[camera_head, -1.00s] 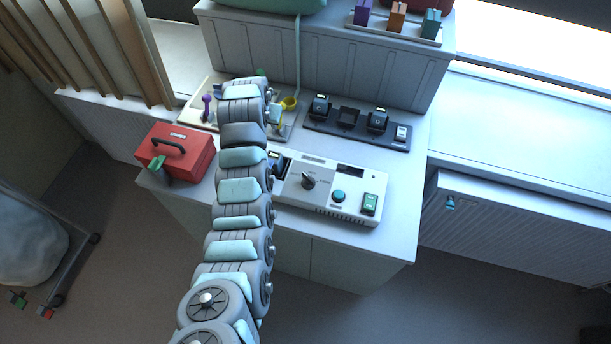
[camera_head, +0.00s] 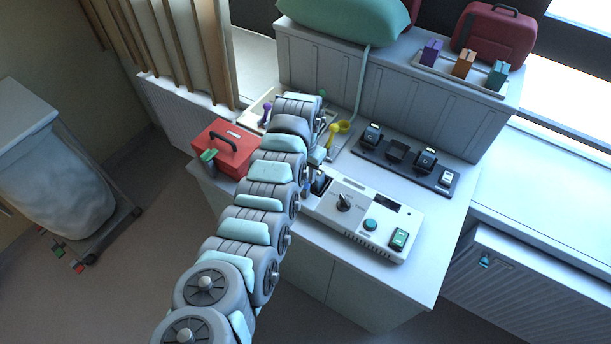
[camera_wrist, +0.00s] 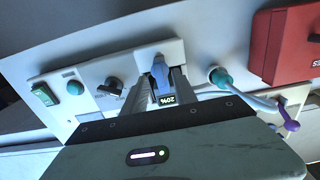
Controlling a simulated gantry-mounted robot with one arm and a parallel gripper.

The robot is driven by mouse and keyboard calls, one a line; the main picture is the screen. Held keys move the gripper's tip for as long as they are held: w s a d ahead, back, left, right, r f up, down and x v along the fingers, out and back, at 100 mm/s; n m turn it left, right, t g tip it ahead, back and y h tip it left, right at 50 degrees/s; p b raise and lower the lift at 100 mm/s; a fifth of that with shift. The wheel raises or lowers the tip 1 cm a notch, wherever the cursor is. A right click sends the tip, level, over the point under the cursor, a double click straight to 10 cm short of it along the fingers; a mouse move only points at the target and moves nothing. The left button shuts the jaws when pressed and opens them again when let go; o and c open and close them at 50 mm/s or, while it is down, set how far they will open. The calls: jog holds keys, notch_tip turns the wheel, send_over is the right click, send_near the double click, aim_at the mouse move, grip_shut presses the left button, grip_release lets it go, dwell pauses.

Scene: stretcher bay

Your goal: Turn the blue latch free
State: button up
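The blue latch (camera_wrist: 159,70) is a small blue lever on the white device panel (camera_wrist: 108,80) in the wrist view. It stands between the two fingers of my gripper (camera_wrist: 161,80), just above a dark block marked 20% (camera_wrist: 167,100). The fingers are apart, one on each side of the latch, close to it. I cannot tell whether either finger touches it. In the head view, my arm hides the latch and most of my gripper at the left end of the white device (camera_head: 352,190).
The device also has a black knob (camera_head: 344,203), a teal button (camera_head: 370,224) and a green switch (camera_head: 398,239). A red case (camera_head: 226,150) stands to the left. A dark charger strip (camera_head: 408,160) lies behind. A teal plug with a cable (camera_wrist: 220,77) is right of the fingers.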

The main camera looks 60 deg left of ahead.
jog(key=shift+f, duration=1.25)
grip_shut()
